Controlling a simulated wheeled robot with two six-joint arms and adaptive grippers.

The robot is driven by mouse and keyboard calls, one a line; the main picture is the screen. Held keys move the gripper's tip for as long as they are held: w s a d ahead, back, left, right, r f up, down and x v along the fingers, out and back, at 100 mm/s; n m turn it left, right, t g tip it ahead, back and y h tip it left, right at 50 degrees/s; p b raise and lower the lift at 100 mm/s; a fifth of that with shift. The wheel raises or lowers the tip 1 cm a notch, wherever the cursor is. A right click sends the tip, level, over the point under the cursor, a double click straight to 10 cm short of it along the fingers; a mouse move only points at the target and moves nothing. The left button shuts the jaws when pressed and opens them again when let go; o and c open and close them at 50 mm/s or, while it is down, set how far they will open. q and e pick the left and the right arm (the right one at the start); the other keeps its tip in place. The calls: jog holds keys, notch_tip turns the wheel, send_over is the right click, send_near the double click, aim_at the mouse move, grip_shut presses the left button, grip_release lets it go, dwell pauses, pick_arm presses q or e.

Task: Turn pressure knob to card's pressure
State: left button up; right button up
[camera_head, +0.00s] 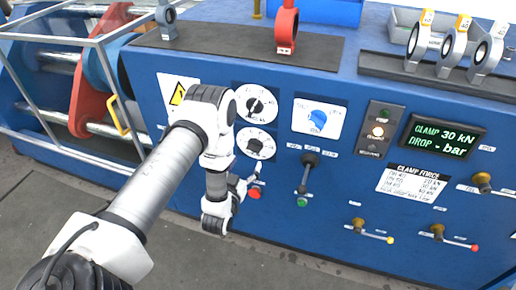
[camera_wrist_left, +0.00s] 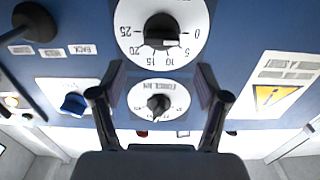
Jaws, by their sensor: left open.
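Two white dials with black knobs are on the blue panel, an upper dial (camera_head: 256,103) and a lower dial (camera_head: 255,143). In the left wrist view, which looks upside down, the lower dial's black knob (camera_wrist_left: 162,31) sits among marks from 0 to 25. The other dial's knob (camera_wrist_left: 158,103) shows between the fingers, smaller. My left gripper (camera_head: 238,188) is open, in front of the panel below the dials; its fingers (camera_wrist_left: 157,88) look empty. A white card (camera_head: 412,185) headed CLAMP FORCE lists kN values; its smaller print is hard to read. A display (camera_head: 443,137) reads CLAMP 30 kN, DROP - bar.
A lever with a red knob (camera_head: 254,194) is close to my left gripper. A lever with a green knob (camera_head: 303,202) hangs to its right. A blue selector (camera_head: 318,119) and a lit button box (camera_head: 376,130) are farther right. A metal frame (camera_head: 95,42) stands at the left.

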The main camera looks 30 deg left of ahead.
aim_at(252, 150)
pick_arm(q)
jog(key=x, duration=0.7)
jog(key=shift+s+a+f+p, duration=0.1)
jog(key=shift+p, duration=0.25)
jog(key=shift+w, duration=0.25)
jog(key=c, duration=1.2)
